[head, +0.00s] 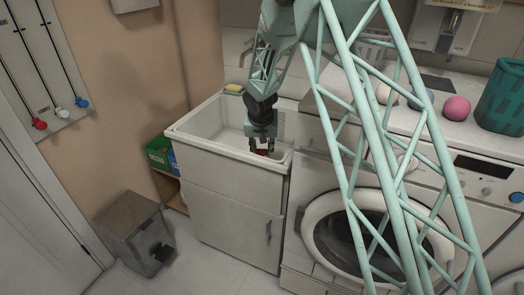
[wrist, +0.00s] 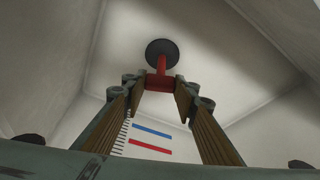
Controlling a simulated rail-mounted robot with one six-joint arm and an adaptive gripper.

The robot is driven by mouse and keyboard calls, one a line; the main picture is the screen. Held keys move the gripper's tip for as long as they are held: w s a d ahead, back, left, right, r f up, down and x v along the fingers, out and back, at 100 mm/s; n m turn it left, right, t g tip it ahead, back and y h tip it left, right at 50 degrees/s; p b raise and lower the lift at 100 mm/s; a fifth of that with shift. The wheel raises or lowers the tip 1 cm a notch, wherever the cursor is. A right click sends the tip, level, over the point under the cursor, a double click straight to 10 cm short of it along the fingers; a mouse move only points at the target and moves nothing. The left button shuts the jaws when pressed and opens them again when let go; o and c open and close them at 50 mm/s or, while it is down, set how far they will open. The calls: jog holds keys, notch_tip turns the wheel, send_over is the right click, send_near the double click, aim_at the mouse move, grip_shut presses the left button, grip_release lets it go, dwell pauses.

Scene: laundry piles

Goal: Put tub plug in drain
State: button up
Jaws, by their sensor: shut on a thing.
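The tub plug (wrist: 161,66) has a red handle and stem with a dark round disc at its far end. My gripper (wrist: 159,88) is shut on the red handle, with the disc pointing away from the fingers. In the head view my gripper (head: 262,146) reaches down inside the white tub (head: 186,134), near its front right, with a bit of the red plug (head: 263,152) at the fingertips. The drain cannot be made out; the disc may hide it. I cannot tell the gap between the disc and the tub floor.
The tub walls surround my gripper; one wall carries a blue line (wrist: 152,131), a red line (wrist: 150,146) and a scale. A yellow sponge (head: 234,88) lies on the back rim. The washing machine (head: 330,225) stands close on the right.

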jog(key=shift+f, duration=0.5)
dwell(0.3)
jog(key=o, duration=1.2)
jog(key=shift+c, duration=0.2)
jog(key=shift+r, duration=0.15)
jog(key=v, duration=1.1)
jog(key=shift+s+r, duration=0.25)
jog(key=shift+r, duration=0.05)
